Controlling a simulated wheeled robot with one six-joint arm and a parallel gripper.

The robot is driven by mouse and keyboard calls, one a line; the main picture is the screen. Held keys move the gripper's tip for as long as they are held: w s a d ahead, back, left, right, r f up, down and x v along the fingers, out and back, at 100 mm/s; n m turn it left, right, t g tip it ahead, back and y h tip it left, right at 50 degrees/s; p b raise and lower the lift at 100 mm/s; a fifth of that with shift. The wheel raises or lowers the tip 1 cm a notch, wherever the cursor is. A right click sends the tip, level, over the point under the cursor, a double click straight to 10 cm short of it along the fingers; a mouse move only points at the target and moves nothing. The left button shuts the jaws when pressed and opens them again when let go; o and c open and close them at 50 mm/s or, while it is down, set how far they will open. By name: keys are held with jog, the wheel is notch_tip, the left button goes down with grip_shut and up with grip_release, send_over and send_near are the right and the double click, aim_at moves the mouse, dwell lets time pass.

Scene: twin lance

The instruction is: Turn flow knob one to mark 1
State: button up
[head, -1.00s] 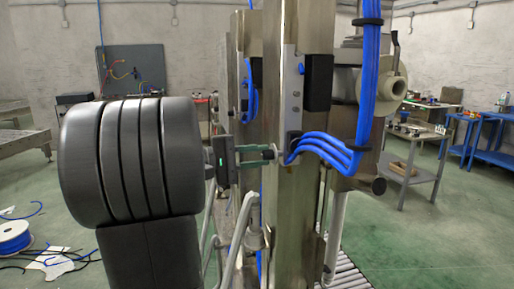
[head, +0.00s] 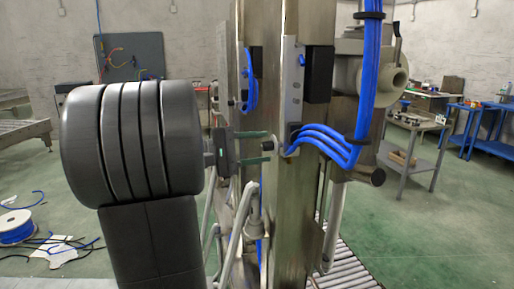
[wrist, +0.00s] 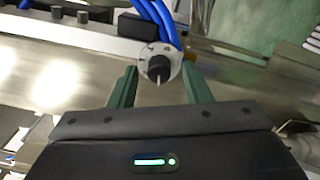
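A dark knob (wrist: 159,68) with a thin pale pointer sits on a round metal plate (wrist: 148,56) in the wrist view. The pointer points down in that picture; no mark numbers can be read. I cannot tell which flow knob this is. My gripper (wrist: 158,80) is open, with one green finger on each side of the knob and a clear gap to both. In the head view my gripper (head: 268,147) reaches right toward the steel post (head: 281,210), its fingers one above the other. The knob is small there, near the fingertips.
Blue cables (head: 325,145) run out close beside the knob and bend up the post. A black box (head: 319,74) is fixed above. Bent grey pipes (head: 240,225) stand below my gripper. A roller conveyor (head: 345,265) lies at the post's foot.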

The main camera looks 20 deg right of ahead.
jog(key=shift+a, duration=0.1)
jog(key=a, duration=1.3)
jog(key=shift+w+a+b, duration=0.3)
jog(key=shift+w+b, duration=0.05)
jog(key=shift+b, duration=0.05)
jog(key=shift+d+f, duration=0.1)
jog(key=shift+d, duration=0.05)
jog(key=d, duration=1.3)
jog(key=shift+s+d+p, duration=0.3)
jog(key=shift+s+p, duration=0.05)
jog(key=shift+p, duration=0.05)
